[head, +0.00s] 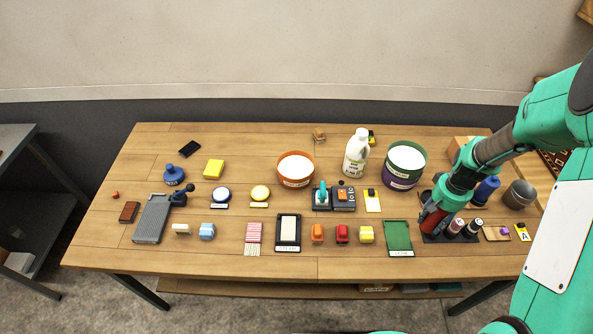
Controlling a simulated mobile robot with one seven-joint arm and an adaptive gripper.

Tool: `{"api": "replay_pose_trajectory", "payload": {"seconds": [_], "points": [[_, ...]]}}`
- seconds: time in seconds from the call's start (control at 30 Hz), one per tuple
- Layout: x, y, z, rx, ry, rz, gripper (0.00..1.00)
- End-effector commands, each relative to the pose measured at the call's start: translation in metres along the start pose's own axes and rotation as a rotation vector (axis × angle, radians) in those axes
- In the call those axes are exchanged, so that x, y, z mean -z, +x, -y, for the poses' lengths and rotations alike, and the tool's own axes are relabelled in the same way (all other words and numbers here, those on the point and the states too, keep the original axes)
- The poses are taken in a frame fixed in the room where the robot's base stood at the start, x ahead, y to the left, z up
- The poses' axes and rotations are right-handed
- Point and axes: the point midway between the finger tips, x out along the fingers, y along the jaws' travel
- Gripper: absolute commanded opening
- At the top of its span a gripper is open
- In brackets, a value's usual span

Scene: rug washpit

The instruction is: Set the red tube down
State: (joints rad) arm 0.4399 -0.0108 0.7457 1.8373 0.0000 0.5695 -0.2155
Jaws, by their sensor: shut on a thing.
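The red tube (432,222) is at the right front of the wooden table, at the left end of a dark rack (450,239). My gripper (437,208) is shut on it from above, and my arm hides its upper part. I cannot tell whether the tube's lower end touches the rack. Two more tubes, one pinkish (455,227) and one dark red with a pale top (473,228), stand in the rack to its right.
A green tray (398,237) lies left of the rack. A small wooden tray (496,233) and a yellow card (522,232) lie right of it. A blue bottle (487,189) and a grey cup (519,194) stand behind. The front edge is close.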

Motion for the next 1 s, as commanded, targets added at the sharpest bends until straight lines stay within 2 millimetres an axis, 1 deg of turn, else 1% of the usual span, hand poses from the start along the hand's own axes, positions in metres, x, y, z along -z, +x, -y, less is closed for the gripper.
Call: {"api": "replay_pose_trajectory", "payload": {"seconds": [0.17, 0.27, 0.57, 0.6, 0.77, 0.87, 0.97, 1.0], "points": [[0.001, -0.005, 0.0, 0.0, 0.0, -0.002, 0.02], [0.002, -0.013, 0.0, -0.001, 0.0, -0.004, 0.02], [0.002, -0.055, 0.0, -0.001, 0.0, -0.005, 0.02], [0.003, -0.052, 0.005, 0.0, -0.016, 0.0, 0.02], [0.014, -0.054, 0.022, 0.0, -0.07, -0.001, 0.02], [0.022, -0.056, 0.036, 0.0, -0.114, 0.0, 0.02], [0.032, -0.057, 0.056, 0.0, -0.172, 0.0, 0.02], [0.037, -0.059, 0.065, 0.0, -0.199, -0.001, 0.02]]}}
